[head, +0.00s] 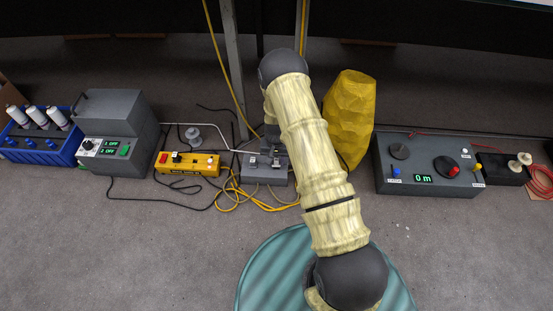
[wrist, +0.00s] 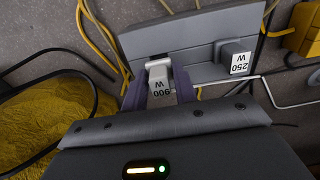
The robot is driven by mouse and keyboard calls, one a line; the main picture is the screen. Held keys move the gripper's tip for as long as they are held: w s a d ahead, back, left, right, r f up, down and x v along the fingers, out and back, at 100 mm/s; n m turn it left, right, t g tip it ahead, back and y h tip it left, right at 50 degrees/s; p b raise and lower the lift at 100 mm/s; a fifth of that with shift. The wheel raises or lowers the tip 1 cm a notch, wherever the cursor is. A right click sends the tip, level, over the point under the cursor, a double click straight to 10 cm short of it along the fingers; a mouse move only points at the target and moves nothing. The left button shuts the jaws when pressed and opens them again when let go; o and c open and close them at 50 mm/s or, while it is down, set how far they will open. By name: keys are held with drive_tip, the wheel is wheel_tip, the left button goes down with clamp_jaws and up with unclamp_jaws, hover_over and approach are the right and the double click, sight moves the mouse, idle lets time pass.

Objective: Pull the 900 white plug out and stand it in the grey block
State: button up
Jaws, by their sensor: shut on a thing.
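The 900 W plug (wrist: 160,82) is pale, with dark lettering upside down in the wrist view. My gripper (wrist: 158,90) is shut on it, one purple-grey finger on each side. The plug is at the near edge of the grey block (wrist: 190,42); I cannot tell whether it is seated in it or just clear. A darker grey plug with a white 250 W label (wrist: 239,62) stands on the block to the right. In the head view the grey block (head: 262,177) lies left of my arm, which hides most of my gripper.
A yellow power strip (head: 187,164) with a red switch lies left of the block. Yellow and black cables (head: 240,192) trail around it. A yellow faceted object (head: 350,110) stands close right of my arm. A grey control box (head: 430,165) is farther right.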

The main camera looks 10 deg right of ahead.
drive_tip(key=shift+f+b, duration=0.45)
drive_tip(key=shift+f, duration=0.5)
drive_tip(key=o, duration=1)
drive_tip(key=shift+o, duration=0.2)
drive_tip(key=shift+r+p, duration=3.2)
drive_tip(key=shift+r, duration=0.3)
